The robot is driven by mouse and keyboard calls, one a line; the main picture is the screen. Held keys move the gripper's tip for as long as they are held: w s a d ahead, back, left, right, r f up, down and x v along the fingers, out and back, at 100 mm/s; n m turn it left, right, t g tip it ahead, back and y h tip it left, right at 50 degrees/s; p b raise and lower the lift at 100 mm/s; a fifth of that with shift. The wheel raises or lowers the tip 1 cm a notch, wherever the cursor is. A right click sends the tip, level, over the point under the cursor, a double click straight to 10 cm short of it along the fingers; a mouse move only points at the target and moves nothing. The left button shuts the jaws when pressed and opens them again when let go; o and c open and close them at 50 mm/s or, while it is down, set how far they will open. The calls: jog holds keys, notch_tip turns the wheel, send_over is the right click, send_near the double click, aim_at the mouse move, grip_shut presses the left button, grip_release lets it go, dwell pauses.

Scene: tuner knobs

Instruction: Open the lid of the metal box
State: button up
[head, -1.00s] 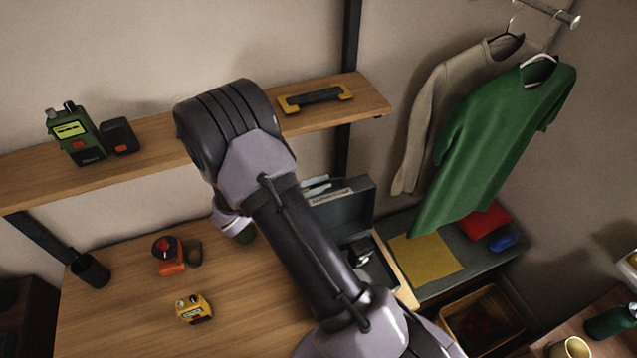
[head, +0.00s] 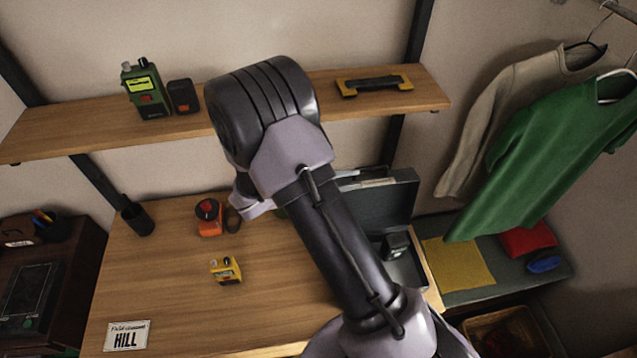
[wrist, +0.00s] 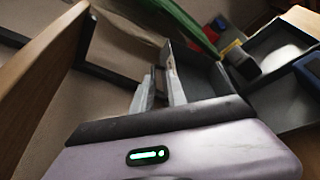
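The grey metal box (head: 408,272) sits at the right end of the wooden desk, partly hidden by my arm. Its lid (head: 398,205) stands raised at the back, and the inside shows. A black object (head: 396,246) is in the box. In the wrist view, the lid (wrist: 205,75) is a dark grey panel just beyond my gripper. My gripper (wrist: 158,90) shows as two pale fingers close together beside the lid. Whether they touch it or have anything between them is unclear. In the head view my arm hides most of the gripper.
An orange device (head: 209,218) and a yellow device (head: 226,270) stand on the desk (head: 180,290), left of my arm. A shelf (head: 70,130) above holds a green radio (head: 146,90). A green shirt (head: 550,155) hangs at the right. The desk's left half is mostly clear.

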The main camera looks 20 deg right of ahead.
jog(key=v, duration=1.1)
jog(key=shift+a, duration=0.4)
jog(key=shift+r, duration=0.1)
